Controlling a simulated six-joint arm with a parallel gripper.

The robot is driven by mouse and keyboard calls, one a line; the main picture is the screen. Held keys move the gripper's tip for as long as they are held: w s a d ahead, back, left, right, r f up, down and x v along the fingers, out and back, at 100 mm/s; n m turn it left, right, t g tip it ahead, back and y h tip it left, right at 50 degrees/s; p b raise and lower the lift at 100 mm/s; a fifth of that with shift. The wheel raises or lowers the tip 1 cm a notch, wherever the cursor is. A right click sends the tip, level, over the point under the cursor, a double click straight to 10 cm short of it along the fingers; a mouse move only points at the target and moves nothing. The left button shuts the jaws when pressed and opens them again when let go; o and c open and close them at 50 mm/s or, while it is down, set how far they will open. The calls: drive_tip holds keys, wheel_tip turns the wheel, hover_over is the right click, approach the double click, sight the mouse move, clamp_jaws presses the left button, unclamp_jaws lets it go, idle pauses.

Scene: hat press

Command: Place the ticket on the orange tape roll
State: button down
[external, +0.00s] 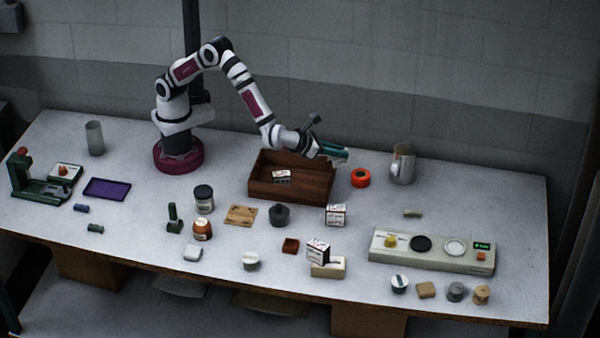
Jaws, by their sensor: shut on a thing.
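The orange tape roll (360,178) lies on the table just right of the wooden box. My gripper (343,158) is above the box's right end, up and to the left of the roll and apart from it. Its teal fingers are shut on a thin pale piece that looks like the ticket (337,164); it is small and mostly hidden by the fingers.
The open wooden box (290,190) holds a small white-and-red packet (281,175). A metal pitcher (403,166) stands right of the roll.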

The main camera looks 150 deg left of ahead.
drive_tip(key=s+a+f, duration=0.1)
drive_tip(key=a+f, duration=0.1)
drive_tip(key=a, duration=0.1)
drive_tip(key=s+a+f, duration=0.1)
drive_tip(key=a+f, duration=0.1)
drive_tip(key=a, duration=0.2)
drive_tip(key=s+a+f, duration=0.1)
drive_tip(key=a+f, duration=0.1)
drive_tip(key=a, duration=0.1)
drive_tip(key=shift+a+f, duration=0.25)
drive_tip(key=f, duration=0.4)
drive_tip(key=shift+s+a+f, duration=0.1)
drive_tip(key=shift+a+f, duration=0.1)
drive_tip(key=shift+a, duration=0.1)
drive_tip(key=c, duration=0.8)
unclamp_jaws()
